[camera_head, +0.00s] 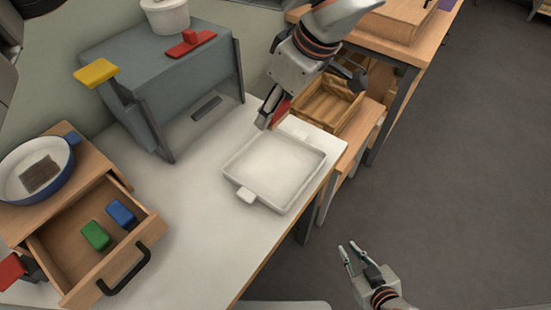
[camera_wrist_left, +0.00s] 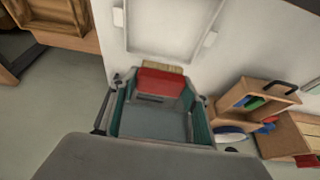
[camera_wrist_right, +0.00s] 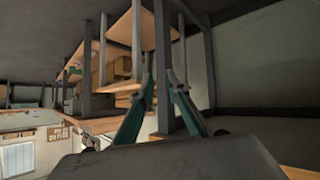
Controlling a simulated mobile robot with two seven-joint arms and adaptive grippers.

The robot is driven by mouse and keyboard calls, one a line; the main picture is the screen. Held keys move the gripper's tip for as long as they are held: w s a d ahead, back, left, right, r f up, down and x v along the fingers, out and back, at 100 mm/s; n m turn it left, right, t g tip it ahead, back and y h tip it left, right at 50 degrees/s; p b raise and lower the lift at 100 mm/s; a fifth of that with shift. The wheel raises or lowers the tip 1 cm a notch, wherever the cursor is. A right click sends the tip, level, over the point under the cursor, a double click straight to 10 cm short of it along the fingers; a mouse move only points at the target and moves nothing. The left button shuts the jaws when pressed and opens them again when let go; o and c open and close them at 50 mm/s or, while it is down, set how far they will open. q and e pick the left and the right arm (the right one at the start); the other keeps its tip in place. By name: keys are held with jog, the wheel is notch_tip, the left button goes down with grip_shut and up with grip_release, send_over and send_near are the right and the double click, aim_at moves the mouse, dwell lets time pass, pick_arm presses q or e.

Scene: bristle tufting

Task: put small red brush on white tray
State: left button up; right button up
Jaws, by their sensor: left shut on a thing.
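The small red brush (camera_head: 282,109) is held in my left gripper (camera_head: 300,100), just above the tray's far edge. In the left wrist view the red brush (camera_wrist_left: 162,84) sits between the two fingers, its pale bristles on the side toward the tray. The fingers are shut on it. The white tray (camera_head: 272,170) lies on the white table and looks empty; part of it shows in the left wrist view (camera_wrist_left: 165,30). My right gripper (camera_head: 348,246) is empty in front of the table, its fingers a little apart; the right wrist view shows them with a gap.
A grey-blue box-like stand (camera_head: 180,85) bears a red piece (camera_head: 190,43) and a white pot (camera_head: 166,15). A yellow block (camera_head: 96,72) is on its left side. An open wooden drawer (camera_head: 70,250) holds green and blue blocks. A wooden crate (camera_head: 328,105) stands behind the tray.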

pick_arm(q)
jog(key=b, duration=0.1)
send_over(271, 165)
jog(key=d, duration=0.1)
jog(key=f, duration=0.7)
jog(key=s+f, duration=0.1)
jog(key=f, duration=0.3)
jog(key=shift+d+f, duration=0.1)
jog(key=shift+f, duration=0.7)
notch_tip(271, 165, down, 4)
jog(key=shift+w+f+b, duration=0.1)
jog(key=shift+f+b, duration=0.05)
jog(key=shift+b, duration=0.2)
pick_arm(e)
jog(key=shift+w+d+f, duration=0.15)
jog(key=shift+w+f, duration=0.15)
jog(key=shift+f, duration=0.3)
jog(key=shift+s, duration=0.1)
pick_arm(q)
jog(key=o, duration=1.1)
pick_arm(e)
jog(key=shift+f, duration=0.1)
